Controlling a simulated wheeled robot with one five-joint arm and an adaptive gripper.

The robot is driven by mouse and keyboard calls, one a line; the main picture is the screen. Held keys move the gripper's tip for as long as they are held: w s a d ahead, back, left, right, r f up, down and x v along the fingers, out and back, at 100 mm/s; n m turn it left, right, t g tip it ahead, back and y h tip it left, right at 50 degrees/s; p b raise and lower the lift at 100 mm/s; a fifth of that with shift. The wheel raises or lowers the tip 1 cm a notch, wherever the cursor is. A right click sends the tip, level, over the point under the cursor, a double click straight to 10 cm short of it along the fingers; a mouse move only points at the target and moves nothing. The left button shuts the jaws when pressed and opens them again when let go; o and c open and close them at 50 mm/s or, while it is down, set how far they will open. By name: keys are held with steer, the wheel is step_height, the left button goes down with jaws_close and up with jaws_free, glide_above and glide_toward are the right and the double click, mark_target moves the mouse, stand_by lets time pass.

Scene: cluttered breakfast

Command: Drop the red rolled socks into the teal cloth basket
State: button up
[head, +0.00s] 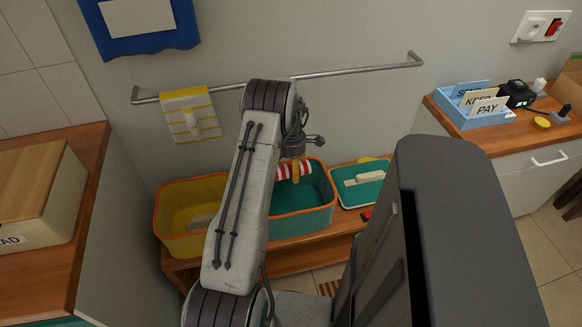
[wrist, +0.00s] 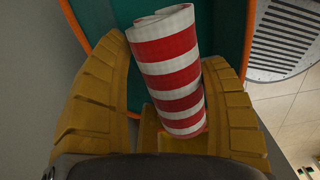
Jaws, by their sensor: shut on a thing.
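The rolled socks (wrist: 172,72), with red and white stripes, sit between the two yellow fingers of my gripper (wrist: 165,100) in the wrist view. The gripper is shut on them. In the head view the striped socks (head: 284,171) show in part under my gripper (head: 296,172), over the teal basket (head: 303,222) with an orange rim. In the wrist view the teal basket (wrist: 116,12) lies behind the socks. Whether the socks touch the basket I cannot tell. My arm hides part of the basket's left side.
A yellow basket (head: 178,238) stands left of the teal one on a wooden bench (head: 290,262). A teal tray (head: 352,194) with a pale object is at the right. A rail (head: 350,71) with a striped towel (head: 191,114) runs along the wall above.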

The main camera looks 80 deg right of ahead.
mark_target(291, 208)
steer(key=shift+f, duration=0.15)
stand_by(0.5)
step_height(291, 208, down, 20)
steer(key=b, duration=1.6)
steer(key=shift+f+b, duration=0.6)
steer(key=shift+b, duration=0.05)
steer(key=o, duration=1.3)
steer(key=shift+c, duration=0.2)
steer(key=shift+r, duration=0.2)
step_height(291, 208, up, 12)
steer(key=shift+f, duration=0.15)
